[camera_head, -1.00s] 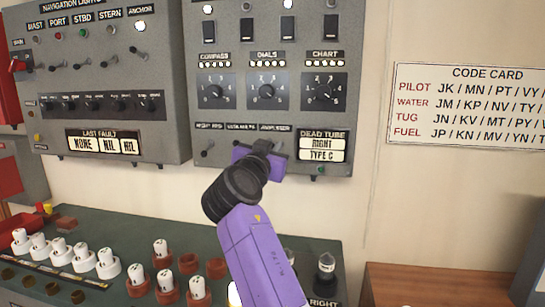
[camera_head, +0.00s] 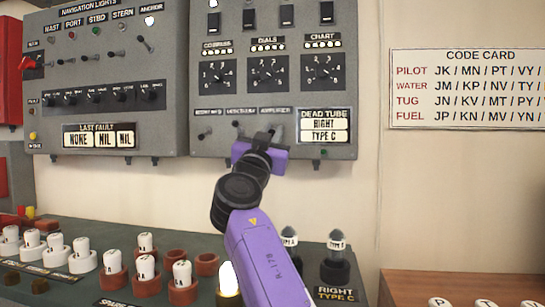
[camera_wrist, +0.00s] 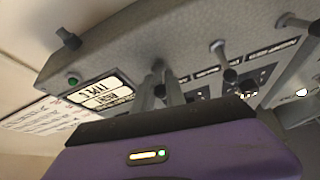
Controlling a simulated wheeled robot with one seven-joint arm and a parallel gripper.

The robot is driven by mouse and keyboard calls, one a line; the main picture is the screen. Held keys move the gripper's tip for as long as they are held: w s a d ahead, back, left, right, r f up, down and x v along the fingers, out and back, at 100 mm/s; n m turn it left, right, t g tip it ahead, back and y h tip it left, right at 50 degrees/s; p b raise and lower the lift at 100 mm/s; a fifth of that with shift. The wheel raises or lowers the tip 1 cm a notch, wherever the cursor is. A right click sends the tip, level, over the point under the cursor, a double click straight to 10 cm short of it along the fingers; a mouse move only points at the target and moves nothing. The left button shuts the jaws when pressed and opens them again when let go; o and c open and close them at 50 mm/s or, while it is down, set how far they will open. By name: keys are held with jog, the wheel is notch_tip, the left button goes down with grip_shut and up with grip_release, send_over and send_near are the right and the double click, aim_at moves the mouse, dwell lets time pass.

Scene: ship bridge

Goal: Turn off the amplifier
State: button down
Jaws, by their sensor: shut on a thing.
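The amplifier switch is a small toggle lever under the "AMPLIFIER" label (camera_head: 275,110), low on the right grey wall panel (camera_head: 345,165), left of the "DEAD TUBE" display (camera_head: 323,127). My purple gripper (camera_head: 263,138) is at this lever, and its body hides most of it in the head view. In the wrist view my gripper (camera_wrist: 158,92) has its two grey fingers closed around a lever (camera_wrist: 160,78). Which way the lever points is hard to tell. Two neighbouring toggles, the middle one (camera_wrist: 225,60) and the far one (camera_wrist: 289,20), stand free.
Three rotary dials sit above the toggles, including the chart dial (camera_head: 323,72). Below, a console (camera_head: 60,235) carries several white-topped tubes and a glowing lamp (camera_head: 228,279).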

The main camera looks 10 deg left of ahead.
jog(key=shift+w+f+t+h+b, duration=0.1)
jog(key=shift+f+t+h+b, duration=0.15)
jog(key=shift+t+b, duration=0.8)
jog(key=shift+f+t+h+b, duration=0.15)
jog(key=shift+f+t+b, duration=0.1)
jog(key=shift+b, duration=1.5)
jog(key=c, duration=1.5)
grip_release()
jog(key=shift+c, duration=0.2)
jog(key=shift+s+f, duration=0.45)
jog(key=shift+s, duration=0.05)
jog(key=s+a+f+p, duration=0.1)
jog(key=s+p, duration=0.2)
jog(key=s, duration=1)
jog(key=shift+a, duration=0.35)
jog(key=shift+s, duration=0.1)
